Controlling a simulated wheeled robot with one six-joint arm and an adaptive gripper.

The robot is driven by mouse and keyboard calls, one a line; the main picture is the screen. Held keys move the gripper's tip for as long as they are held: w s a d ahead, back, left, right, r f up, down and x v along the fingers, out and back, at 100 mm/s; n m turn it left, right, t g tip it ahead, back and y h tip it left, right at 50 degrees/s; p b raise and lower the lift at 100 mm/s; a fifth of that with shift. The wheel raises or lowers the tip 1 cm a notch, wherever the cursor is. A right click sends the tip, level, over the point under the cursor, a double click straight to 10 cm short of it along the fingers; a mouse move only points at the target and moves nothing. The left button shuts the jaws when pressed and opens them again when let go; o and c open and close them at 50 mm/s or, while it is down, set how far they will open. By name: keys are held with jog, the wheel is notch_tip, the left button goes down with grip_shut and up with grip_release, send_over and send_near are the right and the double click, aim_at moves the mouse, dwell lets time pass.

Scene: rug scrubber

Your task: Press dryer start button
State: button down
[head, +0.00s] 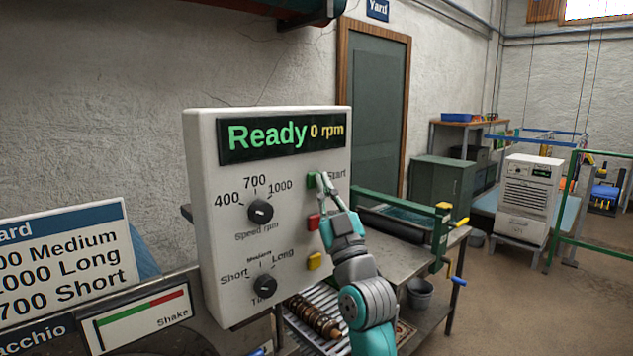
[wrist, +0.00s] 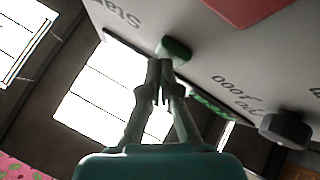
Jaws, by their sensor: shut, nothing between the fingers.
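The white control panel (head: 208,180) faces me in the head view, with a display (head: 270,135) reading "Ready 0 rpm". The green Start button (head: 312,180) is at the panel's right side. It also shows in the wrist view (wrist: 174,48). My gripper (head: 323,178) is shut and empty, with its fingertips right at the green button and partly covering it in the head view. In the wrist view my gripper (wrist: 160,65) has its tips just below the button; I cannot tell whether they touch.
A red button (head: 313,221) and a yellow button (head: 314,261) sit below the green one. The speed knob (head: 260,211) and time knob (head: 265,285) are to the left. A metal bench (head: 432,252) stands behind my arm. Open floor lies at the right.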

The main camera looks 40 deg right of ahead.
jog(key=shift+w, duration=0.2)
jog(key=shift+s, duration=0.15)
dwell(0.4)
jog(key=shift+s, duration=0.75)
jog(key=s, duration=0.5)
jog(key=shift+d, duration=0.15)
jog(key=shift+f, duration=0.1)
dwell(0.8)
